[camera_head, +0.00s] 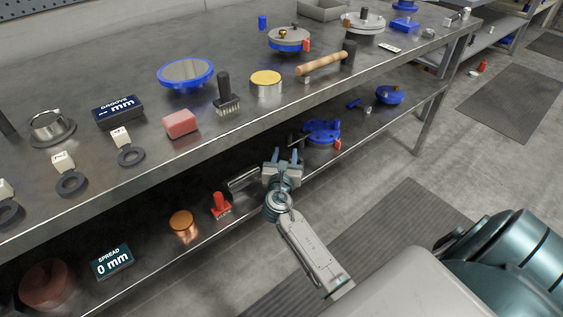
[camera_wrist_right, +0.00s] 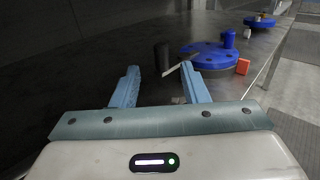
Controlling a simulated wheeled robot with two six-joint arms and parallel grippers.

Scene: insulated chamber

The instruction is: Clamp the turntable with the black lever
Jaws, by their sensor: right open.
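A blue turntable (camera_head: 322,130) sits on the lower shelf, with a small orange-red block (camera_head: 337,144) at its edge. It also shows in the right wrist view (camera_wrist_right: 210,57), with a blue peg on top. A dark upright post (camera_wrist_right: 162,54), which looks like the black lever, stands just left of it there, with a thin pale bar between them. My right gripper (camera_head: 283,154) is open and empty at the front of the lower shelf, left of the turntable. In the wrist view its fingers (camera_wrist_right: 160,75) point towards the post, apart from it. My left gripper is not in view.
The upper shelf (camera_head: 230,128) overhangs the lower shelf and holds discs, brushes and blocks. Left of my gripper on the lower shelf are a metal cylinder (camera_head: 244,179), a red stamp-like piece (camera_head: 221,206) and a copper piece (camera_head: 182,222). Another blue round part (camera_head: 390,95) lies farther right.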

